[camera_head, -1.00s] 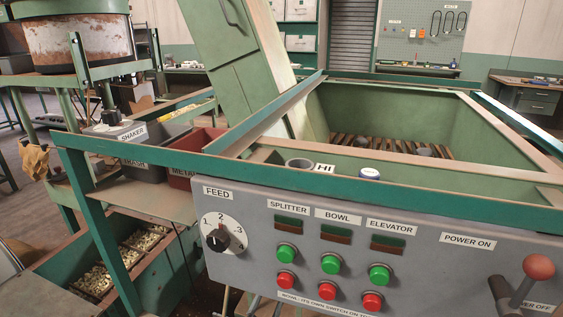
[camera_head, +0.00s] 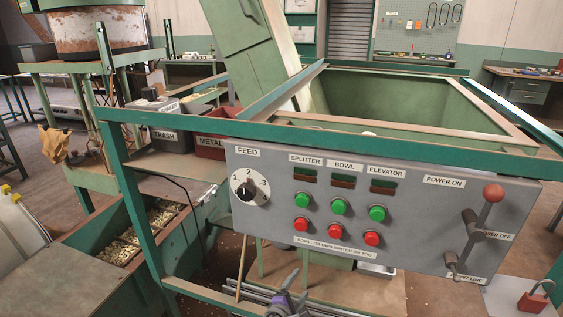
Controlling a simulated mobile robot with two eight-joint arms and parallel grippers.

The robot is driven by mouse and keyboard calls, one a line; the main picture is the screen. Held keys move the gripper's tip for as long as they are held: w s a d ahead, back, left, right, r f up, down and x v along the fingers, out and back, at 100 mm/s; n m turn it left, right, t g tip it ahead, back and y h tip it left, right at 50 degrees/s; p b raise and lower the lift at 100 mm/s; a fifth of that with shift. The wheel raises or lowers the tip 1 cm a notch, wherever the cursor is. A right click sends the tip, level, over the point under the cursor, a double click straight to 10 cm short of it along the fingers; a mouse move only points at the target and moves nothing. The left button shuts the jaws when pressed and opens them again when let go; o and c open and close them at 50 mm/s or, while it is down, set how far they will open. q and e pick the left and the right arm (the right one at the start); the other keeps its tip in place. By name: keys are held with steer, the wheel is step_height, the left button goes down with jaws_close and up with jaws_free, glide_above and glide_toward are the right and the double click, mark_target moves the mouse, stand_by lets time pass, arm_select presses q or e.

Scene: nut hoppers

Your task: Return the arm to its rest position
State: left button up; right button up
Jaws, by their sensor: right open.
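My right gripper (camera_head: 288,298) shows at the bottom edge, small and partly cut off. It is open, with nothing seen between its fingers. It is below the grey control panel (camera_head: 408,208) and apart from its knob, buttons and lever. The feed knob (camera_head: 246,191) points near 1. The red-knobbed power lever (camera_head: 493,193) stands up at the panel's right end. My left gripper is not in view.
A green frame post (camera_head: 131,205) stands left of the panel. Bins of nuts (camera_head: 119,252) lie low at left. A red padlock (camera_head: 533,301) is at lower right.

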steer(key=s+d+r+m+g+y, duration=0.1)
steer(key=s+d+r+m+g, duration=0.2)
steer(key=s+d+m, duration=0.35)
steer(key=s+d+r+m+g+y, duration=0.15)
steer(key=s+d+m+g, duration=0.25)
steer(key=s+d, duration=0.55)
steer(key=s+a+f+m+g+y, duration=0.15)
steer(key=s+m, duration=0.25)
steer(key=s, duration=0.7)
steer(key=s+a+m+g+y, duration=0.1)
steer(key=s+a+m+y, duration=0.2)
steer(key=s, duration=0.9)
arm_select(q)
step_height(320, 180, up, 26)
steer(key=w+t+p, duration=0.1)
steer(key=p, duration=2.1)
arm_select(e)
step_height(320, 180, up, 26)
steer(key=w+m+t, duration=0.1)
steer(key=w, duration=0.1)
steer(key=shift+d, duration=0.45)
